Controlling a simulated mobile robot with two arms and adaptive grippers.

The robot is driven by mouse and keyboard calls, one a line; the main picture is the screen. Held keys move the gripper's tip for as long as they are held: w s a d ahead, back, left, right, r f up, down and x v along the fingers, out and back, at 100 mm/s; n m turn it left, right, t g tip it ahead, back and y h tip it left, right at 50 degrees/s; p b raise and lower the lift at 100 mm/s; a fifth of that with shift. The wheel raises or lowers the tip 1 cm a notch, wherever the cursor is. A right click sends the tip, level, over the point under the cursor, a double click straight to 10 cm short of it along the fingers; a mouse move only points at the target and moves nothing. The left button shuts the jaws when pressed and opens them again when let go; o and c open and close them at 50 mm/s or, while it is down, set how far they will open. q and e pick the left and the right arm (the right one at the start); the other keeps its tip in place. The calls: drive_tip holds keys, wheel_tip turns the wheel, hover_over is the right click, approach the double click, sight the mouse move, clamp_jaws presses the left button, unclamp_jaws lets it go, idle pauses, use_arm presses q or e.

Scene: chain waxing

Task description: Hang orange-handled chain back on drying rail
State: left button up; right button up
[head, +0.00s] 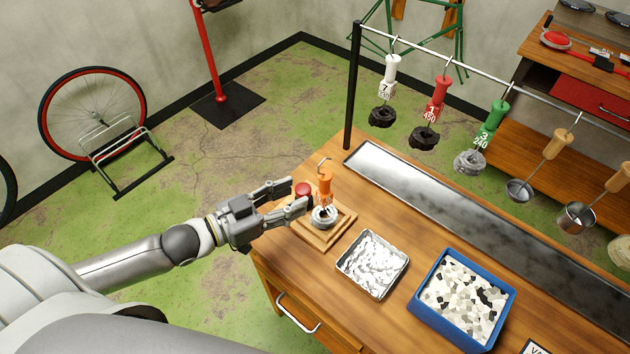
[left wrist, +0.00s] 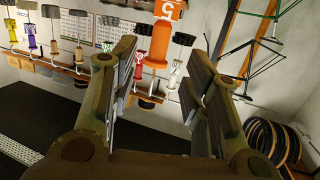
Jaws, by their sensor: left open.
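The orange-handled chain (head: 325,190) stands upright on a small wooden stand (head: 322,238) at the table's left end. Its hook points up and its grey coil sits at the bottom. My left gripper (head: 296,196) is open, with its fingertips just left of the orange handle. In the left wrist view the orange handle (left wrist: 156,46) shows between the open fingers, with an orange tag beside it. Contact cannot be told. The drying rail (head: 460,66) runs above the table and carries white, red and green handled chains on hooks. My right gripper is out of view.
A metal tray (head: 401,277) and a blue bin (head: 417,316) of pale chips stand nearer. A long metal drip tray (head: 455,222) lies under the rail. Ladles (head: 552,150) hang farther right. The rail's black post (head: 352,88) is behind.

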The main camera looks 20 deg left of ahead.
sight(325, 182)
use_arm(q)
drive_tip(key=b+x, duration=0.5)
drive_tip(key=x, duration=0.3)
drive_tip(key=shift+w+d+r, duration=0.1)
drive_tip(key=shift+w+d, duration=0.05)
drive_tip(key=shift+w, duration=0.1)
drive_tip(key=shift+w+d+b, duration=0.1)
drive_tip(key=shift+w+b, duration=0.1)
drive_tip(key=shift+b, duration=0.15)
drive_tip(key=shift+w+d, duration=0.1)
drive_tip(key=shift+w, duration=0.05)
drive_tip(key=c, duration=0.6)
clamp_jaws()
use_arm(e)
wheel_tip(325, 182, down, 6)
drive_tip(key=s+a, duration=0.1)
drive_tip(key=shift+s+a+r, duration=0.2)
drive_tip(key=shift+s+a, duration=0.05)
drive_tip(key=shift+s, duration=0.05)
